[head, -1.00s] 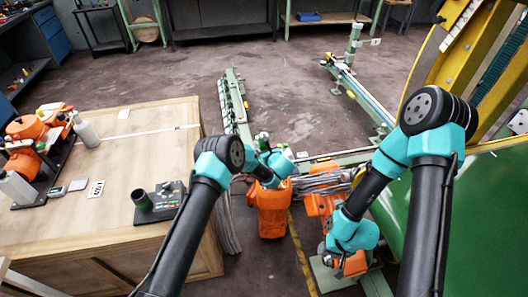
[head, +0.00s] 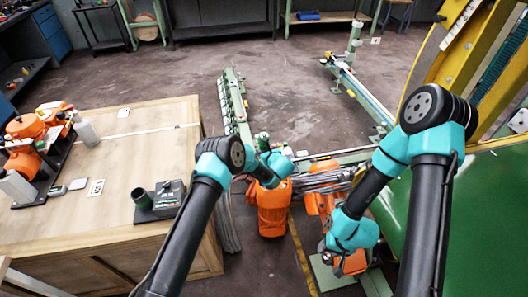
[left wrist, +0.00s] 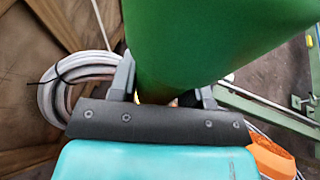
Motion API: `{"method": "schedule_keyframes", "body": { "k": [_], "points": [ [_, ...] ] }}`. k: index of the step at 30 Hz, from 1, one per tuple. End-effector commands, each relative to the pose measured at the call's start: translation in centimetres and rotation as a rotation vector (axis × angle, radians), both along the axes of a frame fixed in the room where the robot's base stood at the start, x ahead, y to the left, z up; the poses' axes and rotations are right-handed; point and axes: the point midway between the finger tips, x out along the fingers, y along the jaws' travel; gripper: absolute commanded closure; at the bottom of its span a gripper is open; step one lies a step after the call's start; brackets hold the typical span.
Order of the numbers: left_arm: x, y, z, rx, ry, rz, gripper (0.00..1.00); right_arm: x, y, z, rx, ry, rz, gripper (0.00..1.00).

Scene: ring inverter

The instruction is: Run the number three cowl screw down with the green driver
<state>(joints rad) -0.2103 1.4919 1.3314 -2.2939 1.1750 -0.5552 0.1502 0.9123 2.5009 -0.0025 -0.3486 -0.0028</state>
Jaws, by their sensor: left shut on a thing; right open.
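The green driver (left wrist: 215,40) fills the upper middle of the left wrist view as a thick green cylinder. My left gripper (left wrist: 165,88) is shut on it, one finger on each side. In the head view a small green end (head: 263,138) shows beside my left wrist, above an orange housing (head: 271,212). The driver's tip and the number three cowl screw cannot be made out. My right gripper (head: 328,258) is open at the lower right, mostly hidden by its own wrist, close to another orange part (head: 352,263).
Grey cables (head: 322,182) lie by the housings. A green panel (head: 470,210) stands at right.

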Motion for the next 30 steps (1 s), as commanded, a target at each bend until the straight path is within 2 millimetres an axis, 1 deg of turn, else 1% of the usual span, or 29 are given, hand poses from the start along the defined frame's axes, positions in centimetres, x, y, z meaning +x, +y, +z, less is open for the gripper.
{"method": "schedule_keyframes", "body": {
  "k": [30],
  "points": [
    [-0.1, 0.03, -0.67, 0.001, 0.004, 0.0, 0.86, 0.0, 0.0, 0.0, 0.0, 0.0, 0.0, 0.57]
  ]
}}
